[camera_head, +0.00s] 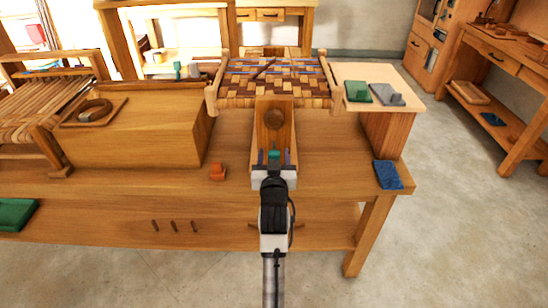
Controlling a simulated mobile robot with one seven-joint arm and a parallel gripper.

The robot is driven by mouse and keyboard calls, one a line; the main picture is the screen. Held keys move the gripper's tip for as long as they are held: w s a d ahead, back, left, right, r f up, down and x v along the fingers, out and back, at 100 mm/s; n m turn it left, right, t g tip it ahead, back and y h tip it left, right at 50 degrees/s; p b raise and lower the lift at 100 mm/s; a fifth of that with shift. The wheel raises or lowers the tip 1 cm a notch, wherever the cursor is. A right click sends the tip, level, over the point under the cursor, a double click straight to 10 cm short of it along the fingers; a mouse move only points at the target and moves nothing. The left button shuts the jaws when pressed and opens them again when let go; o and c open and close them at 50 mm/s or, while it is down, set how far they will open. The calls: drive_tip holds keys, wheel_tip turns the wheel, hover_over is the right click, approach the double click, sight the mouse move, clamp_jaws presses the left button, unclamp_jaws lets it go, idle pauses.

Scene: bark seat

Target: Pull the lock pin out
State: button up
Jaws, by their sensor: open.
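My gripper (274,156) is open over the workbench, at the front end of an upright-looking wooden block (289,118) with a round dark feature (274,119). Its two fingers stand left and right of a small teal-green piece (274,154), which may be the lock pin. I cannot tell whether the fingers touch it. The woven bark seat (240,88) lies just behind the block, in a wooden frame. The gripper body hides the block's lower front.
The workbench (330,190) is mostly bare around my gripper. An orange piece (217,172) lies left, a blue pad (387,175) right. A large wooden box (140,135) stands left. Green and grey tools (372,94) rest on a stand at right. Several dark pegs show in front.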

drive_tip(key=shift+s, duration=0.1)
drive_tip(key=s+b, duration=0.1)
drive_tip(key=s, duration=1.2)
drive_tip(key=shift+s+b, duration=0.3)
drive_tip(key=shift+b, duration=0.05)
